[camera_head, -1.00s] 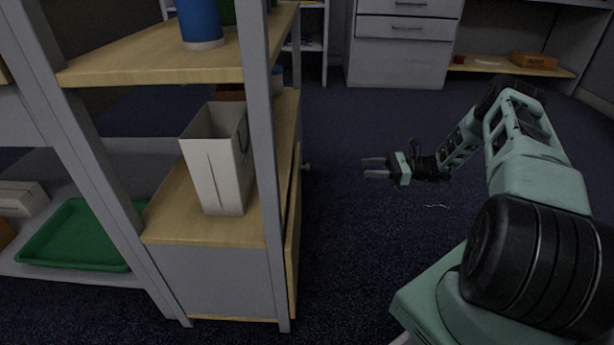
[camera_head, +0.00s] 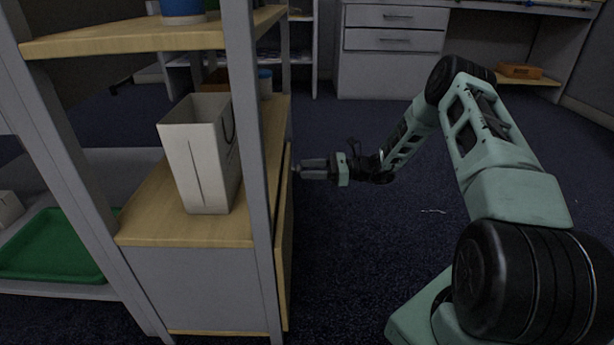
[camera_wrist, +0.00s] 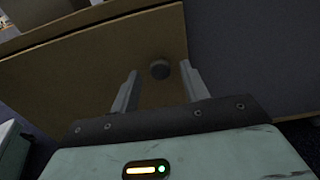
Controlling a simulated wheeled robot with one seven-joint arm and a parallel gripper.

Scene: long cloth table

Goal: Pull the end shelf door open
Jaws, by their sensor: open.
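The end shelf door (camera_head: 286,240) is a thin wooden panel on the right end of the shelf unit, seen nearly edge-on in the head view. In the wrist view the door (camera_wrist: 80,75) faces me as a broad tan panel. Its round dark knob (camera_wrist: 160,69) shows between my fingers, a little beyond their tips. My gripper (camera_head: 302,169) is at the door's upper part, fingers pointing left at the knob. In the wrist view my gripper (camera_wrist: 158,82) is open, with a finger on each side of the knob and visible gaps between.
A white paper bag (camera_head: 204,158) stands on the shelf's wooden board, beside a grey upright post (camera_head: 254,150). A green tray (camera_head: 55,245) lies on the lower grey shelf at left. Grey drawers (camera_head: 392,60) stand at the back.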

